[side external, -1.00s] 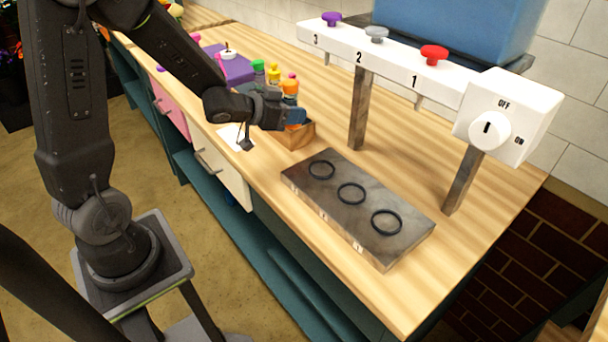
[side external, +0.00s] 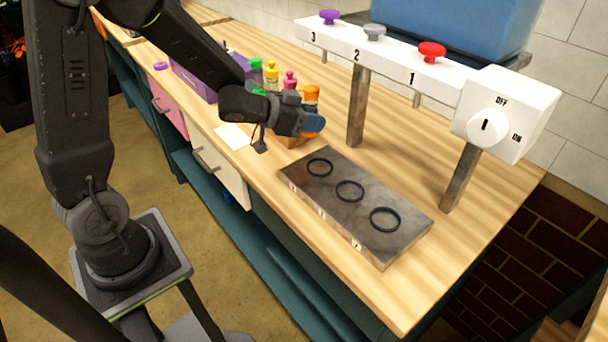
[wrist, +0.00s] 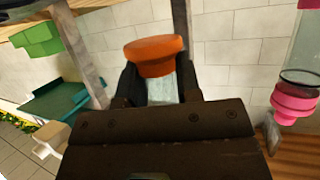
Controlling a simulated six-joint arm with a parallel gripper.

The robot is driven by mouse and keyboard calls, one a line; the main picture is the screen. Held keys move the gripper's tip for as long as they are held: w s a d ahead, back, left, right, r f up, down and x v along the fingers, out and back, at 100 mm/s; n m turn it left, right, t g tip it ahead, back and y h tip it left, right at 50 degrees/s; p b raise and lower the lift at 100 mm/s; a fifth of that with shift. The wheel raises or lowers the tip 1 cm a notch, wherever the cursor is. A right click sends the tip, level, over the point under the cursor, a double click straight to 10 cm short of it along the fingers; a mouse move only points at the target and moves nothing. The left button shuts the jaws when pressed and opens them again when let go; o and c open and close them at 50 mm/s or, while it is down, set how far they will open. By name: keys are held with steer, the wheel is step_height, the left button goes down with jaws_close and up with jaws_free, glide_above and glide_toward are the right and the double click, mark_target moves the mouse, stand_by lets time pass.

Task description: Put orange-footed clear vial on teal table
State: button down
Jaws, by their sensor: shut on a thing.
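In the wrist view the orange end (wrist: 155,56) and a short clear part (wrist: 161,90) sit between my dark fingers (wrist: 160,85). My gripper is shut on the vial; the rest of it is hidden. A teal surface (wrist: 52,106) at the left of the wrist view may be the teal table; I cannot tell for sure.
A metal plate (side external: 340,220) with three black rings lies in front. The dispenser rail (side external: 390,58) stands on posts behind. The counter's right front is clear.

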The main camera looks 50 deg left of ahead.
steer(key=s+a+f+n+y, duration=0.1)
steer(key=s+a+n+y, duration=0.2)
steer(key=a, duration=0.5)
steer(key=s+a+f+n+y, duration=0.1)
steer(key=s+a+n+y, duration=0.2)
steer(key=a, duration=0.6)
steer(key=s+a+n+g+y, duration=0.1)
steer(key=s+a+n+y, duration=0.2)
steer(key=s+a, duration=0.3)
steer(key=shift+s+a+f+y, duration=0.2)
steer(key=shift+a+f+y, duration=0.2)
steer(key=shift+a+y, duration=0.65)
steer(key=shift+a, duration=0.2)
steer(key=w+a, duration=0.3)
steer(key=w, duration=0.2)
steer(key=w+a, duration=0.3)
steer(key=w, duration=0.2)
steer(key=w+a, duration=0.3)
steer(key=w, duration=0.2)
steer(key=shift+w, duration=0.35)
steer(key=c, duration=0.8)
jaws_free()
steer(key=shift+d+f+h, duration=0.1)
steer(key=shift+f+h, duration=0.05)
steer(key=shift+h, duration=0.1)
